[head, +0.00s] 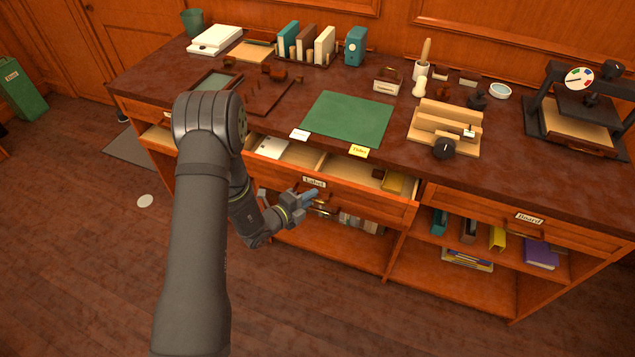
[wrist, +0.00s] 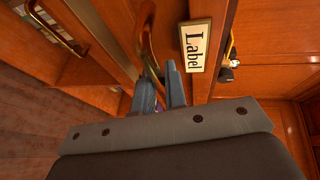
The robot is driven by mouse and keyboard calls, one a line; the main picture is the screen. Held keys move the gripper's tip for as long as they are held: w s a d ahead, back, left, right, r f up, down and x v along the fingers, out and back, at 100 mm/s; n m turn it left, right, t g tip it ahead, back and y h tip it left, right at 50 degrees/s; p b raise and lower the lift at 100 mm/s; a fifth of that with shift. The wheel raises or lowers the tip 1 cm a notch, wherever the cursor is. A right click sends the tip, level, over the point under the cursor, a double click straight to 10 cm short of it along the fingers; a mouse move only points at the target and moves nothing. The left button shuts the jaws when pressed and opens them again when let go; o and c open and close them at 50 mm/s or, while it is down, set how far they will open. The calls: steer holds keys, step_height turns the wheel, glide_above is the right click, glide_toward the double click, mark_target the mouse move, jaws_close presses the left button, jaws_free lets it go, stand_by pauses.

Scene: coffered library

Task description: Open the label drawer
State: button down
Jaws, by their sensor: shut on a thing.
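The label drawer (head: 348,199) is in the middle of the desk front in the head view, pulled partly out. Its tag reads "Label" and also shows in the wrist view (wrist: 195,46). My gripper (head: 309,197) is at the drawer's front, just below the tag. In the wrist view its fingers (wrist: 160,88) are shut on the curved drawer handle (wrist: 147,42). The fingers partly hide the handle.
The desk top (head: 265,123) above holds a green mat (head: 348,118), a row of books (head: 306,44), a wooden rack (head: 446,125) and a press (head: 577,105). A "Board" drawer (head: 517,222) is shut at the right. Open shelves with books lie below.

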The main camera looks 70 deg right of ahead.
steer(key=a, duration=2.2)
steer(key=shift+a, duration=0.2)
steer(key=shift+w, duration=0.1)
steer(key=c, duration=1.8)
jaws_free()
steer(key=shift+o, duration=0.2)
steer(key=shift+a, duration=0.1)
steer(key=v, duration=1.7)
steer(key=x, duration=1.1)
